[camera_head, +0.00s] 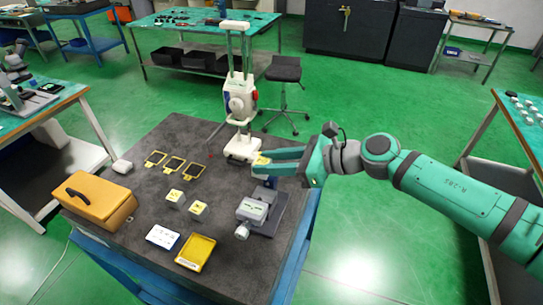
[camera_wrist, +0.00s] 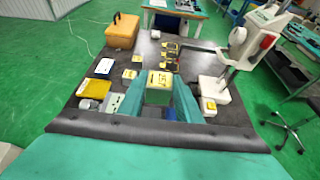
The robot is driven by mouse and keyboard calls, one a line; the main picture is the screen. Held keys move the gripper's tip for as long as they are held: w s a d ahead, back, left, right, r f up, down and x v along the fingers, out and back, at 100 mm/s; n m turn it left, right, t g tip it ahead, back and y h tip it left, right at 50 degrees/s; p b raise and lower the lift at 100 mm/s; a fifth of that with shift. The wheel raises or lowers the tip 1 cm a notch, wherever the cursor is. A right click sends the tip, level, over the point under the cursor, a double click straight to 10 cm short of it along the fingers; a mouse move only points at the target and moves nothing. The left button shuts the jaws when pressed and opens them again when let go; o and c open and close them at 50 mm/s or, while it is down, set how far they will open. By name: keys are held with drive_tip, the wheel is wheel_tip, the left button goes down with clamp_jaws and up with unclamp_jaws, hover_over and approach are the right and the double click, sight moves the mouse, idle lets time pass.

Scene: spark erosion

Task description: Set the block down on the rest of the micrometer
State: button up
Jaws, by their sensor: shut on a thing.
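My gripper (camera_head: 266,164) is shut on a small block with a yellow, marked top (camera_head: 260,160). The grey micrometer (camera_head: 256,211) stands on the dark table's right front part. In the head view my gripper is beyond it, and the block is held apart from it. In the wrist view the micrometer (camera_wrist: 108,103) is left of the fingers and partly hidden. I cannot make out its rest clearly.
A white column instrument (camera_head: 240,100) stands close behind my gripper. Two yellow-topped blocks (camera_head: 174,198) (camera_head: 197,209), a yellow tray (camera_head: 190,262), a white card (camera_head: 162,237), an orange case (camera_head: 95,205) and three yellow frames (camera_head: 173,165) occupy the dark table (camera_head: 130,260).

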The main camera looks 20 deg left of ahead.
drive_tip(key=shift+s+a+f, duration=0.1)
drive_tip(key=shift+s+f, duration=0.15)
drive_tip(key=shift+s, duration=0.1)
drive_tip(key=shift+d+f, duration=0.2)
drive_tip(key=shift+f, duration=0.8)
drive_tip(key=shift+d+f, duration=0.15)
drive_tip(key=shift+f, duration=0.85)
drive_tip(key=shift+w+f, duration=0.2)
drive_tip(key=shift+f, duration=1)
drive_tip(key=shift+s+a+f, duration=0.2)
drive_tip(key=shift+d+f, duration=0.2)
drive_tip(key=shift+d, duration=0.2)
drive_tip(key=o, duration=1.3)
drive_tip(key=shift+c, duration=0.2)
drive_tip(key=shift+w+a, duration=0.1)
drive_tip(key=shift+w, duration=0.05)
